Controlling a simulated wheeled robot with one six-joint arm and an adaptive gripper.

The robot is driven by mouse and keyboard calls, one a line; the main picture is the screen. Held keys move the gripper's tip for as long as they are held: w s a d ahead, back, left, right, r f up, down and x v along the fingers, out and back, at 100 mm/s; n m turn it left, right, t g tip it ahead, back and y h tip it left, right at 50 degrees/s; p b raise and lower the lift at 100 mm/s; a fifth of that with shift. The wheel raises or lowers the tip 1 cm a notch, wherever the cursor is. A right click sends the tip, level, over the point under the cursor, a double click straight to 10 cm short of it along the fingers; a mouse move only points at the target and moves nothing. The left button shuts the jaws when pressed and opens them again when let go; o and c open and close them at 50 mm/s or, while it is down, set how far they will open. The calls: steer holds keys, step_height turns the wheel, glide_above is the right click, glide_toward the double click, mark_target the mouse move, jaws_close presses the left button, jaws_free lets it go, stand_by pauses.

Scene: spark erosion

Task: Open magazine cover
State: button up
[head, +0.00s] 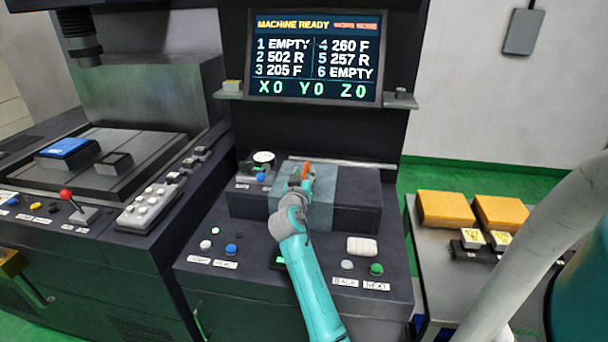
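A low dark box (358,205), which looks like the magazine with its cover, sits on the machine console below the screen. A small orange piece shows at the gripper. My arm hides part of the box. The fingers are too small to tell whether they are open or touching the box.
The screen (315,57) reads MACHINE READY and lists slots. Buttons (376,269) and a white block (362,246) are on the console front. Orange blocks (445,209) lie on a right-hand table (440,268).

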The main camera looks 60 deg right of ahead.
jaws_close()
steer(key=shift+s, duration=0.1)
steer(key=s+d, duration=0.2)
steer(key=s, duration=0.3)
steer(key=s+d, duration=0.2)
steer(key=s, duration=0.3)
steer(key=s+d, duration=0.2)
steer(key=s, duration=0.3)
steer(key=shift+s+d, duration=0.2)
steer(key=shift+s, duration=0.05)
jaws_free()
steer(key=v, duration=1.2)
steer(key=shift+f, duration=0.1)
